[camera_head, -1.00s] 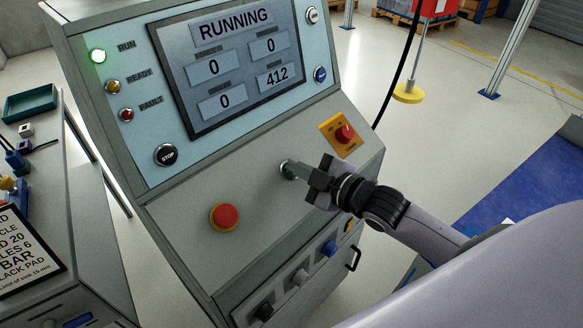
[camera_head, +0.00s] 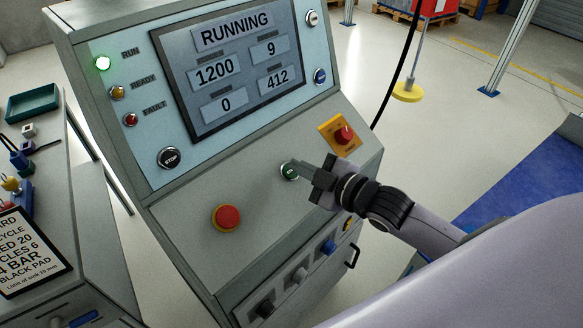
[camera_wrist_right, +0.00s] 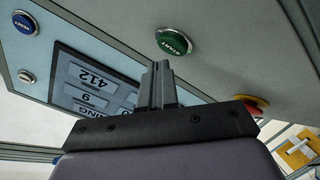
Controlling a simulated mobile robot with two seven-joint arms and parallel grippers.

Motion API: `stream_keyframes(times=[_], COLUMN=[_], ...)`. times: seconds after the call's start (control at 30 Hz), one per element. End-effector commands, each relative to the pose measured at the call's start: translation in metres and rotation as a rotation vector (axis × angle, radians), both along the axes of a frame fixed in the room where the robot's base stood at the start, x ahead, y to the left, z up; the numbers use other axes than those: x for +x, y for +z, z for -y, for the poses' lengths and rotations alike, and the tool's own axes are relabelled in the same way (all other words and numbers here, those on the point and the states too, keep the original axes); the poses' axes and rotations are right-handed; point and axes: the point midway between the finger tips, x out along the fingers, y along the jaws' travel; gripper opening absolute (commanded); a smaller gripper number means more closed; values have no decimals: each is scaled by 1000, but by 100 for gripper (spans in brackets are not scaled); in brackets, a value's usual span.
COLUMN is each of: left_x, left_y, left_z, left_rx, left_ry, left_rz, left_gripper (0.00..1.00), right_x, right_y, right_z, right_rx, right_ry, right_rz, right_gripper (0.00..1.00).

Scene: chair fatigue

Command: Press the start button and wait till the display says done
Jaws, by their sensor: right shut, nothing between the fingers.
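The green start button (camera_head: 290,171) sits on the sloped panel of the grey console; it shows clearly with its START label in the right wrist view (camera_wrist_right: 174,41). My right gripper (camera_head: 300,168) is shut and empty, its fingertips close beside the button. In the right wrist view the shut fingers (camera_wrist_right: 160,75) point toward the button, with a small gap seen below it. I cannot tell from the head view whether they touch. The display (camera_head: 235,65) reads RUNNING, with 1200, 9, 0 and 412 below. The green RUN lamp (camera_head: 103,63) is lit. My left gripper is out of view.
A red mushroom button (camera_head: 228,217) and a red knob on a yellow plate (camera_head: 343,134) flank the start button. A black STOP button (camera_head: 171,158) and blue RESET button (camera_head: 320,76) are on the upright panel. A bench (camera_head: 92,240) stands left.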

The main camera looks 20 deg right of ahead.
Motion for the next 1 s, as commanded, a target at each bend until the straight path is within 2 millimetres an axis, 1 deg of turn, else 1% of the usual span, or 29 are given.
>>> stream_keyframes(times=[0.3, 0.5, 0.6, 1.0], left_x=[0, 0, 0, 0], left_y=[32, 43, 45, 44], left_z=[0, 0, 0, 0], left_rx=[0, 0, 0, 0], left_ry=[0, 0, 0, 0], left_rz=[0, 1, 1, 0], left_gripper=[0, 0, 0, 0], right_x=[-14, -23, -25, -25], right_y=[27, 40, 43, 42], right_z=[5, 8, 9, 9], right_rx=[-2, 0, 0, 0], right_ry=[0, 0, 0, 0], right_rz=[-1, 0, 0, 0], right_gripper=[0, 0, 0, 0])
